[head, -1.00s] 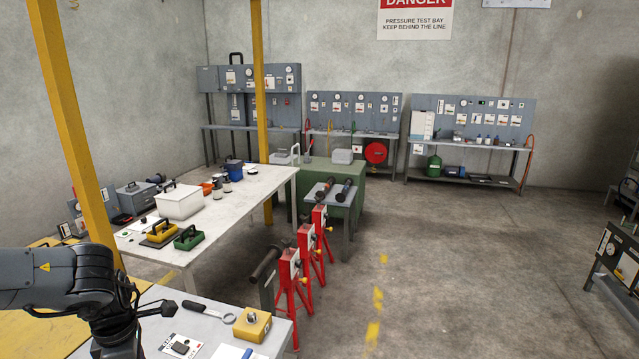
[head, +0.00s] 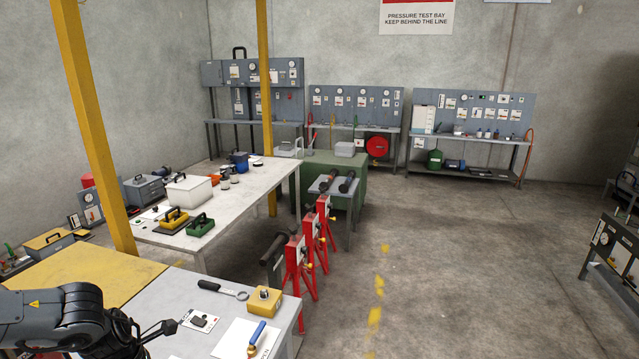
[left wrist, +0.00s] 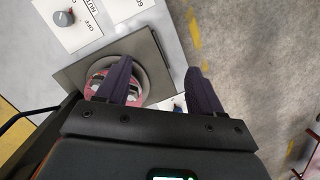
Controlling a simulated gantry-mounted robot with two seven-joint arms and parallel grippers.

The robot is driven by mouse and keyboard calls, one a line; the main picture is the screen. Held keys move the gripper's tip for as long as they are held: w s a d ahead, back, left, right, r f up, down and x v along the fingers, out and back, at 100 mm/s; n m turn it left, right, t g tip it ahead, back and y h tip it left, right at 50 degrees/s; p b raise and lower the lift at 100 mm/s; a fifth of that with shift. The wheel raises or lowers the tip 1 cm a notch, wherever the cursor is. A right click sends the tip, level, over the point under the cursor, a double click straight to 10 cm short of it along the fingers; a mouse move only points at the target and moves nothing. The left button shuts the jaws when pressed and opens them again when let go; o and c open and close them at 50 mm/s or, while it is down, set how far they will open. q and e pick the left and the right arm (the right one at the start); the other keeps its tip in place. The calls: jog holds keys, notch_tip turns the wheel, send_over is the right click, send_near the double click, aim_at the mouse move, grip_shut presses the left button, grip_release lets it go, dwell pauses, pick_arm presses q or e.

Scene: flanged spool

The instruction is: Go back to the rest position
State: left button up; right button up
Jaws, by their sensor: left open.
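My left arm enters the head view at the lower left, over the near grey bench (head: 225,290). My left gripper's two dark fingers show in the left wrist view (left wrist: 160,85); they are apart with a gap between them. In that view a square grey plate (left wrist: 88,72) with a round opening and a reddish round part (left wrist: 100,88) lies behind and beside the left finger. I see nothing gripped between the fingers. A dark pipe piece (head: 272,249) sits by the red stands (head: 301,272) in the head view. My right gripper is not in view.
A yellow post (head: 92,140) rises at the left. A white table (head: 235,205) holds cases. The floor (head: 460,270) to the right is clear.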

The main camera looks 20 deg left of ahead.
pick_arm(q)
jog(key=s+d+f+n+t+h, duration=0.1)
jog(key=d+f+n+t, duration=0.6)
jog(key=d+f+n, duration=0.85)
jog(key=s+d+n+g+y, duration=0.1)
jog(key=s+d+n+g, duration=0.2)
jog(key=n, duration=0.5)
jog(key=s+d+n, duration=0.3)
jog(key=s+n, duration=0.2)
jog(key=n, duration=0.3)
jog(key=s+d+n+g+y, duration=0.1)
jog(key=s+d+n+g, duration=0.15)
jog(key=s+n, duration=0.4)
notch_tip(320, 180, down, 19)
jog(key=w+n+b, duration=0.2)
jog(key=b, duration=1.8)
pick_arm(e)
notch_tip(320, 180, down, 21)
pick_arm(q)
notch_tip(320, 180, up, 38)
jog(key=p, duration=3.8)
jog(key=shift+d+r, duration=0.2)
jog(key=shift+r, duration=0.05)
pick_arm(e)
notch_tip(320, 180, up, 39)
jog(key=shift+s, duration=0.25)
